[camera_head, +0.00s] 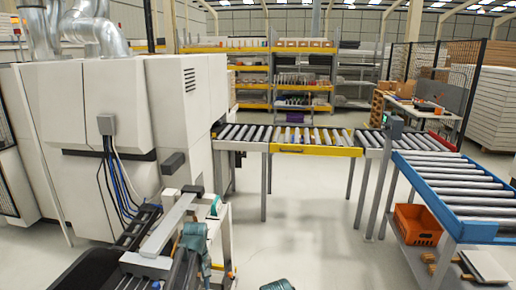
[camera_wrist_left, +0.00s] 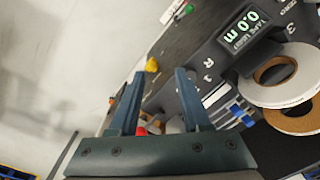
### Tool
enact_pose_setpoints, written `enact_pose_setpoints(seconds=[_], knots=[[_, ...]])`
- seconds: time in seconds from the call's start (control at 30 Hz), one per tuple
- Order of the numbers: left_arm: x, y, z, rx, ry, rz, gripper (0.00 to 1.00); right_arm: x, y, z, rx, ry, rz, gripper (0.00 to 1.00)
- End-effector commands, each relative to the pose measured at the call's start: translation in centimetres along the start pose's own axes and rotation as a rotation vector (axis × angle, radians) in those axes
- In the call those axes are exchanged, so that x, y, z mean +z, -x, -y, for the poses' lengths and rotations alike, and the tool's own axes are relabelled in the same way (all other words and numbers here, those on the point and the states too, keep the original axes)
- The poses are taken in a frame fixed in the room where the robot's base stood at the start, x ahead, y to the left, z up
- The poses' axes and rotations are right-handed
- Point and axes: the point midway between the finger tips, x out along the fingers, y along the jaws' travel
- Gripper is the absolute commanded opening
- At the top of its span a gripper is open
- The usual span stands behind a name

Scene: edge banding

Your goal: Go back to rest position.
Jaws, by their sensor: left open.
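My left gripper (camera_wrist_left: 159,80) is open in the left wrist view, its two dark fingers apart with nothing between them. It is above a dark machine panel (camera_wrist_left: 212,72). In the head view, a teal part of my arm shows at the bottom, left of centre, beside the machine; the fingers cannot be made out there. A small teal piece shows at the bottom edge, near the middle. My right gripper cannot be seen.
Tape rolls (camera_wrist_left: 283,75) and a display reading 0.0 m (camera_wrist_left: 243,28) are close to the left gripper's right. A large white machine (camera_head: 90,130) stands at left. Roller conveyors (camera_head: 450,180) run across the right, with an orange crate (camera_head: 417,224) below. Open floor (camera_head: 310,235) lies between.

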Motion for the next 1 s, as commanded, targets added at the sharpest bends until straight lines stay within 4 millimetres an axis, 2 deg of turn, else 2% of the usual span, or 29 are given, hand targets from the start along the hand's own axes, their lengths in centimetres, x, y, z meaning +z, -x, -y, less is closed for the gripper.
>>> enact_pose_setpoints(seconds=[0.03,0.1,0.2,0.3,0.4,0.57,1.0], knots=[[5.0,0.0,-0.1,-0.008,-0.127,-0.002,0.47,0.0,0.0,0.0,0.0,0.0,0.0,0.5],[9.7,0.1,-0.4,-0.021,-0.304,-0.006,0.47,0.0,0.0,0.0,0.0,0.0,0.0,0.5],[15.7,0.1,-0.3,-0.036,-0.539,-0.01,0.47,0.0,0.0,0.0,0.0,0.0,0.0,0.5],[20.3,0.1,0.3,-0.051,-0.734,-0.012,0.47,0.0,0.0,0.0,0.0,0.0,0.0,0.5],[23.2,0.1,1.0,-0.062,-0.872,-0.014,0.47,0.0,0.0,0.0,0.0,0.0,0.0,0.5],[25.1,0.1,1.3,-0.07,-0.971,-0.013,0.47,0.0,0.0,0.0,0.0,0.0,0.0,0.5],[25.0,0.1,1.2,-0.07,-0.978,-0.013,0.47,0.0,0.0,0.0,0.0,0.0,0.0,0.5]])
